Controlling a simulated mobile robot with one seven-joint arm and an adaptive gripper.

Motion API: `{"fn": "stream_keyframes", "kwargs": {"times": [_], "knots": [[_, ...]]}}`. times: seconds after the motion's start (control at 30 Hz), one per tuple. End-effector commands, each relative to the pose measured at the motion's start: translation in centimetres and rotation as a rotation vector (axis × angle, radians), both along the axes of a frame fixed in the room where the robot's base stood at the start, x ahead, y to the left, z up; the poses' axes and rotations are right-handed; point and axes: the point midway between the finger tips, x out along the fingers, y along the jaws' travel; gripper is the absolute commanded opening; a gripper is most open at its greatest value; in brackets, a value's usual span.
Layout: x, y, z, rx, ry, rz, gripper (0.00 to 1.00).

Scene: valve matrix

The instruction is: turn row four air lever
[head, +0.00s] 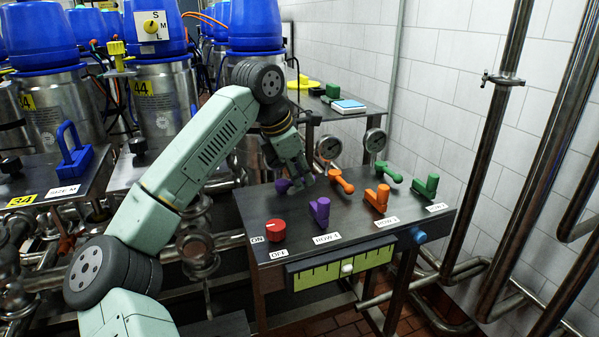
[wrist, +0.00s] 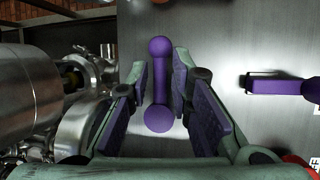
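A dark metal table (head: 350,228) carries purple, orange and green levers in two lines. The far purple lever (head: 283,185) is beside my gripper (head: 294,181) and partly hidden by it. In the wrist view this purple lever (wrist: 160,85) lies lengthwise between the two fingers of my gripper (wrist: 160,68). The fingers are open, one on each side, with a narrow gap visible at the left. The near purple lever (head: 320,210) stands apart and shows at the right of the wrist view (wrist: 280,86). The small row labels are hard to read.
Orange levers (head: 378,198) and green levers (head: 426,186) stand to the right. A red knob (head: 275,230) is at the table's near left corner. A yellow-green slider panel (head: 340,268) is on the front. Steel pipes (head: 490,180) stand at the right.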

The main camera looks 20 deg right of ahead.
Motion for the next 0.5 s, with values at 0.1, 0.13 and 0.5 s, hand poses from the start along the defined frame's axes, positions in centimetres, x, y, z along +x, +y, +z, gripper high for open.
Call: {"fn": "stream_keyframes", "kwargs": {"times": [0.1, 0.13, 0.5], "knots": [[-0.01, 0.00, 0.00, 0.000, 0.000, 0.000, 0.18], [-0.01, 0.00, 0.00, 0.000, 0.000, 0.000, 0.16], [-0.01, 0.02, 0.02, 0.000, 0.001, 0.001, 0.00]]}}
